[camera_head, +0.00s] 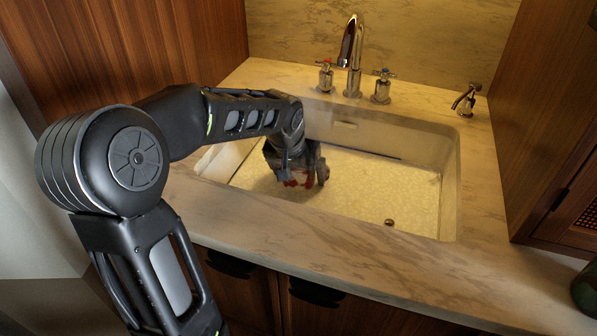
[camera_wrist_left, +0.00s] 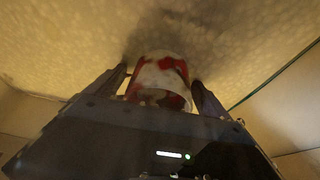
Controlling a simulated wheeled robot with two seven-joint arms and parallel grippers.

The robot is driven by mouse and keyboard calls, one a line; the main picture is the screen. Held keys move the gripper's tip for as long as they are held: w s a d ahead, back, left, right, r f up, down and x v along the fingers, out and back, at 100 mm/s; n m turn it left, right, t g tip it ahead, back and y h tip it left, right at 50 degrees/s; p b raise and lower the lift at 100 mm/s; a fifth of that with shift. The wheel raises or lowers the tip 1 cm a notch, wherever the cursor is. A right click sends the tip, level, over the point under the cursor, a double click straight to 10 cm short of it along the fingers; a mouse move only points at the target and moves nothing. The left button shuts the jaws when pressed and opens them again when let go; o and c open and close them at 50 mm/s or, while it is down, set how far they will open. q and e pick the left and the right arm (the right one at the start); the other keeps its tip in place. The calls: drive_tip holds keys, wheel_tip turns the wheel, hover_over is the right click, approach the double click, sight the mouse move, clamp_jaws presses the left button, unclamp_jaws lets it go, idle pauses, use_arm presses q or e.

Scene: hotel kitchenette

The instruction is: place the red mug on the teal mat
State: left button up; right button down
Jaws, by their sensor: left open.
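A red and white mug (camera_wrist_left: 160,72) sits in the sink, between the two fingers of my left gripper (camera_wrist_left: 158,84) in the left wrist view. The fingers stand on either side of it; the jaws are open. In the head view my left gripper (camera_head: 305,172) reaches down into the left part of the sink, and only bits of red show below it. The arm and gripper hide most of the mug there. I cannot make out a teal mat; a thin dark green line shows at the right of the wrist view. My right gripper is out of view.
The white sink (camera_head: 450,190) has raised walls around my left gripper, with a speckled cream floor and a drain (camera_head: 389,222). A tap (camera_head: 350,60) and two handles stand behind it. The marble counter's front right (camera_head: 480,270) is clear. A dark green object (camera_head: 585,290) stands at the right edge.

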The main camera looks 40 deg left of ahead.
use_arm(q)
drive_tip(key=v, duration=1.2)
drive_tip(key=shift+p, duration=0.45)
idle(1.0)
